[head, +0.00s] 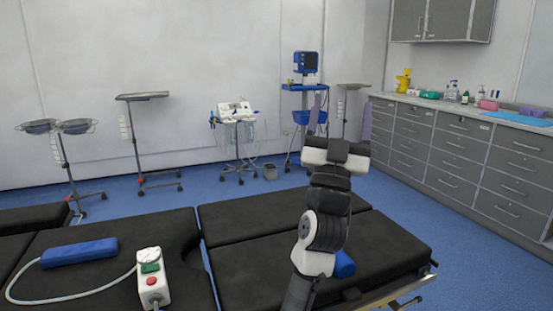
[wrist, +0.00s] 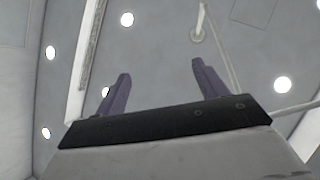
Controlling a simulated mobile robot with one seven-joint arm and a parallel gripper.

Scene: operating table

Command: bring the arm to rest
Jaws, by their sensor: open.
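My gripper (head: 341,118) is raised above the right part of the black operating table (head: 250,215) in the head view, with its fingers pointing up. The two purple-grey fingers stand wide apart, with nothing between them. In the wrist view my gripper (wrist: 158,92) is also open and empty, pointing at the grey ceiling (wrist: 165,40) with its round lamps. The arm is bent upright over the table, and its lower links hide part of the table top.
A white hand control (head: 150,285) with a cable and a blue pad (head: 79,252) lie on the table's left part. A blue cylinder (head: 344,264) lies behind my arm. Trolleys and stands line the back wall. Grey cabinets (head: 460,150) stand at right. The air around my gripper looks clear.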

